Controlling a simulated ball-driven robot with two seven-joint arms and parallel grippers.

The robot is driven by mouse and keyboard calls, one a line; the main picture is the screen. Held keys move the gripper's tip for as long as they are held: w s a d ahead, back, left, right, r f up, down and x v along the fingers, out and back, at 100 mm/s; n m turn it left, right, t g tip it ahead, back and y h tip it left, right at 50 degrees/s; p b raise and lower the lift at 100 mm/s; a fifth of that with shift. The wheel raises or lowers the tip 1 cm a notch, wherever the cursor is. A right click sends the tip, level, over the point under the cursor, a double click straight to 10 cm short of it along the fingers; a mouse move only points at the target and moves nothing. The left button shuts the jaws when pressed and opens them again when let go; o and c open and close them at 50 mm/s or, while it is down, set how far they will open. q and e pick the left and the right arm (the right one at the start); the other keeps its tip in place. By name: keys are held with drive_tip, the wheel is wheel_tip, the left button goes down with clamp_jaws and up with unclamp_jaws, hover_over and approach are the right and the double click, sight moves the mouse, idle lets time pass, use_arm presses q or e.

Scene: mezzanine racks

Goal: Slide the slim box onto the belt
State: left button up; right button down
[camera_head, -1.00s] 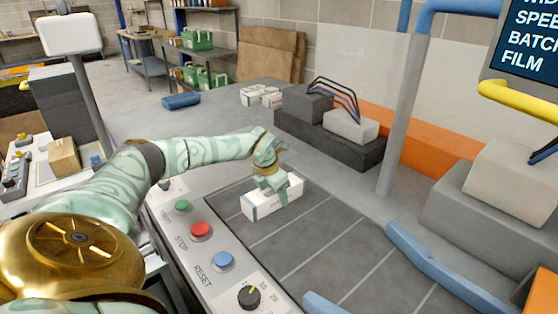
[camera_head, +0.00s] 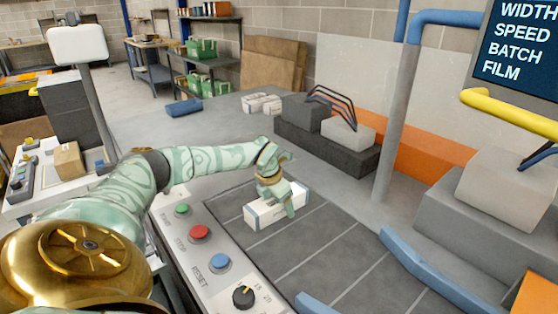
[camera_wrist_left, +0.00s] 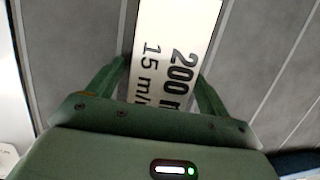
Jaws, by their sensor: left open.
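The slim box (camera_head: 262,212) is white with dark edge marks and lies on the dark belt (camera_head: 330,240) with pale cross lines, near the button panel. In the left wrist view the box (camera_wrist_left: 177,30) shows printed text reading "200" and "15 m". My left gripper (camera_head: 279,205) is over the box, its fingers straddling it. In the left wrist view my left gripper (camera_wrist_left: 163,80) is open, with a finger on each side of the box and a narrow gap visible beside the fingers. My right gripper is not in view.
The panel has green, red (camera_head: 200,232) and blue buttons and a black knob (camera_head: 243,297). Blue guide rails (camera_head: 430,268) edge the belt at lower right. A grey post (camera_head: 397,130) and dark block (camera_head: 330,150) stand beyond. White boxes (camera_head: 262,103) lie farther back.

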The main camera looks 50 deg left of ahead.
use_arm(q)
drive_tip(key=p+v, duration=0.4)
drive_tip(key=v, duration=1.2)
drive_tip(key=shift+r, duration=0.2)
drive_tip(key=shift+f, duration=0.1)
